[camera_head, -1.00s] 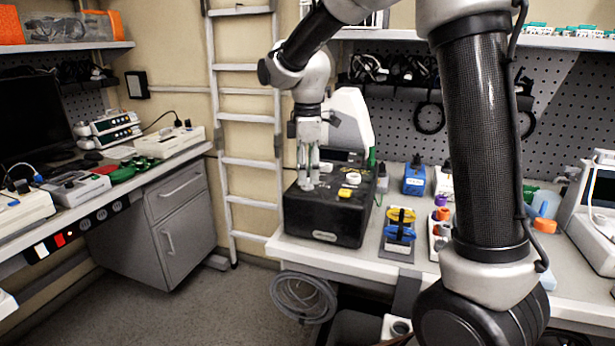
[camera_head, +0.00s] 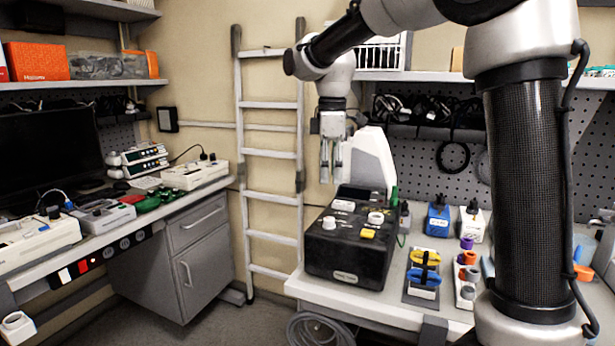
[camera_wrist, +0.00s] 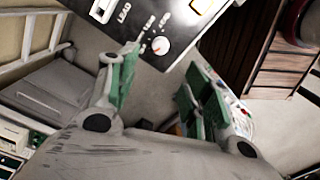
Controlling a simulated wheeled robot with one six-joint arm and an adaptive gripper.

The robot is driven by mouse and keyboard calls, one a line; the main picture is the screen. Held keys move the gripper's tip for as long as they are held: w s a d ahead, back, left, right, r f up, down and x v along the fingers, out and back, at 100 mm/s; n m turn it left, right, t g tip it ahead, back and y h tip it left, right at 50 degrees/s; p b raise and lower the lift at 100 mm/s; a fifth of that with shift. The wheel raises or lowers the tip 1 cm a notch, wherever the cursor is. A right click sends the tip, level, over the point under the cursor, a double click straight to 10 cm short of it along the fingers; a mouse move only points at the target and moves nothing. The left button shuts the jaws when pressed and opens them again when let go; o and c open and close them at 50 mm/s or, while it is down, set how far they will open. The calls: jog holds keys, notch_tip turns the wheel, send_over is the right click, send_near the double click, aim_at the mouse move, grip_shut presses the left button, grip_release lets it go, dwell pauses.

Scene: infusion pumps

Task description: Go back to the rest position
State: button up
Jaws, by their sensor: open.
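My gripper (camera_head: 331,178) points downward in the head view, above the rear left part of a black box-shaped device (camera_head: 345,270). A visible gap separates the fingertips from the box top. The fingers are apart with nothing seen between them. The wrist view also shows the open gripper (camera_wrist: 160,78), with green finger pads, and the black panel with a round white knob (camera_wrist: 160,46) and white lettering beyond it. The box top carries white knobs and a yellow button (camera_head: 367,234).
A white device (camera_head: 370,160) stands behind the box, close to the gripper. A holder with yellow and blue clips (camera_head: 424,268) and small bottles (camera_head: 437,220) stand to the right. A ladder (camera_head: 270,155) leans at the left. A left bench holds a monitor (camera_head: 45,150) and pumps.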

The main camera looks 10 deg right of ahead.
jog(key=s+d+f+m+t, duration=0.1)
jog(key=s+d+m, duration=0.4)
jog(key=s, duration=0.4)
jog(key=s+d+f+m+t, duration=0.1)
jog(key=s+d+m+t, duration=0.1)
jog(key=s+d+m, duration=0.3)
jog(key=s+d+f+m+t, duration=0.1)
jog(key=s+d+m, duration=0.3)
jog(key=s, duration=0.8)
jog(key=shift+s+d+f+m, duration=0.3)
jog(key=shift+d+f+m, duration=0.1)
jog(key=shift+f+m, duration=0.15)
